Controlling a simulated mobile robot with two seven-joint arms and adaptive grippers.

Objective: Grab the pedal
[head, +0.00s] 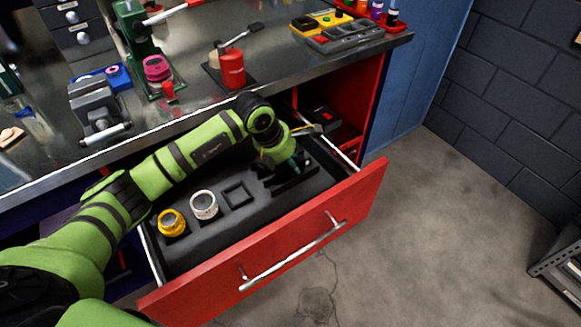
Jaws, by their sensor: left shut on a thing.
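The red drawer (360,200) under the bench is pulled out and holds a dark foam insert (225,228). My left arm reaches across the drawer from the left. My left gripper (288,172) points down into the right part of the insert and is shut on a dark thing there, which looks like the pedal (292,184). The pedal is small in view and partly hidden by the gripper, so I cannot tell whether it is clear of its slot. My right gripper is not in view.
A yellow ring-shaped part (171,222) and a white one (204,205) sit in the insert beside an empty square recess (237,195). The bench top (190,45) carries a vise (98,112), a red can (232,68) and trays.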

